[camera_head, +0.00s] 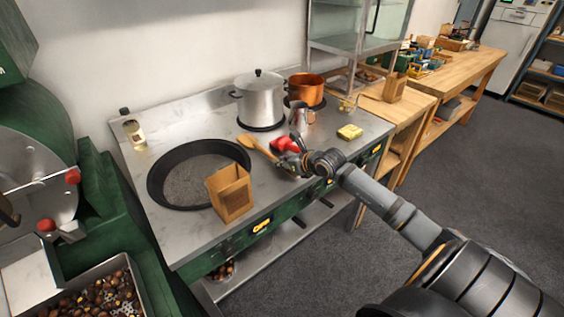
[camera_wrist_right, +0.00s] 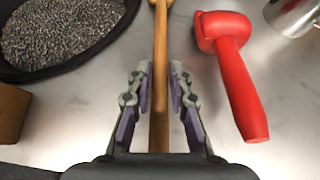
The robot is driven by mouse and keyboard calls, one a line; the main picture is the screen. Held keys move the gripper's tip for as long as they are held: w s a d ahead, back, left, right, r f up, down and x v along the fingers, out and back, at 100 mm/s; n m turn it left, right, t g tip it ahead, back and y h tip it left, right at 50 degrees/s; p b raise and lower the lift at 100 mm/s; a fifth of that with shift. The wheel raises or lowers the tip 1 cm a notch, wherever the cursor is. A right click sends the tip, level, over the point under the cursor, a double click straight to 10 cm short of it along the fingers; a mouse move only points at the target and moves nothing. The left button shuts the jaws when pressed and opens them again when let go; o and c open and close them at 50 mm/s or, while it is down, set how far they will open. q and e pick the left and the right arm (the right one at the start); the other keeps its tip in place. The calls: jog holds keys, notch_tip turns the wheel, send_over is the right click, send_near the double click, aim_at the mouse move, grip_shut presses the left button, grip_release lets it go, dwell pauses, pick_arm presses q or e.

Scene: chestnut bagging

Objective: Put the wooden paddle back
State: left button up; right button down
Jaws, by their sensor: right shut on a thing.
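The wooden paddle (camera_head: 261,150) is a light brown stick on or just above the steel worktop, right of the large dark round pan (camera_head: 157,190). Its wider end points back and left. In the right wrist view the paddle's shaft (camera_wrist_right: 160,50) runs between the fingers of my right gripper (camera_wrist_right: 160,92), which is shut on it. In the head view this gripper (camera_head: 289,164) is over the worktop near its front edge, partly hiding the handle. Whether the paddle touches the worktop is unclear. My left gripper is not in view.
A red-handled tool (camera_wrist_right: 238,82) lies close right of the paddle. A brown paper bag (camera_head: 231,194) stands at the pan's front right. A steel pot (camera_head: 260,102), a copper pot (camera_head: 307,88) and a yellow block (camera_head: 350,131) are behind and right. Bare worktop shows at front left.

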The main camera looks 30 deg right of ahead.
jog(key=shift+f+b, duration=0.35)
jog(key=shift+f, duration=0.1)
jog(key=c, duration=1.1)
grip_release()
jog(key=shift+c, duration=0.2)
notch_tip(320, 180, up, 10)
jog(key=shift+r, duration=0.1)
